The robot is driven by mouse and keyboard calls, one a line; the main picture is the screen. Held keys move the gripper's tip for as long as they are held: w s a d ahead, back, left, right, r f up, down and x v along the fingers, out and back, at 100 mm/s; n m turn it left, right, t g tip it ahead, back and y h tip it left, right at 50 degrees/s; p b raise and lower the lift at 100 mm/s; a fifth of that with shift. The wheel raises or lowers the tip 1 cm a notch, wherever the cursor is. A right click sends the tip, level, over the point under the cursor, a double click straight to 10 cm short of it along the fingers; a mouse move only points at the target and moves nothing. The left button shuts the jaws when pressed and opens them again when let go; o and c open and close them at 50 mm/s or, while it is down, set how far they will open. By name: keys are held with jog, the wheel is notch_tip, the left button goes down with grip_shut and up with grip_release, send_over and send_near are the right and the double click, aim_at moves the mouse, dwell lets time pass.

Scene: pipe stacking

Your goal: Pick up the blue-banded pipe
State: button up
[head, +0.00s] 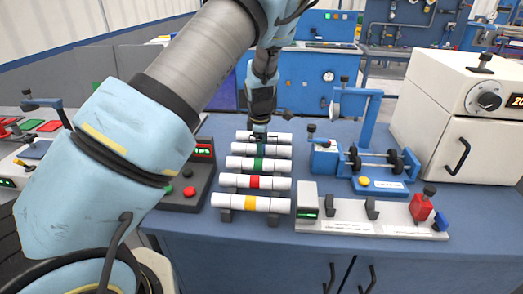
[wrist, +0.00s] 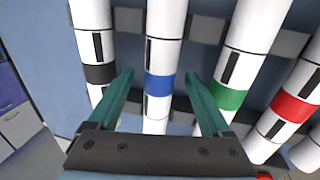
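The blue-banded pipe (wrist: 158,86) is white with a blue band at its middle. In the wrist view it runs up the picture between my two fingers. In the head view it is the second pipe from the back (head: 279,150), lying crosswise in the row, its band hidden by my gripper. My gripper (wrist: 160,76) is open and empty, with one teal finger on each side of the pipe. In the head view it points down over the pipe (head: 260,141). I cannot tell exactly how far down the fingers reach.
A black-banded pipe (wrist: 98,73) lies left of the fingers in the wrist view. A green-banded pipe (wrist: 229,97) and a red-banded pipe (wrist: 291,106) lie to the right. A yellow-banded pipe (head: 250,203) lies nearest in the head view. An empty grey holder (head: 350,213) stands front right.

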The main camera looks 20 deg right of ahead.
grip_shut()
dwell(0.5)
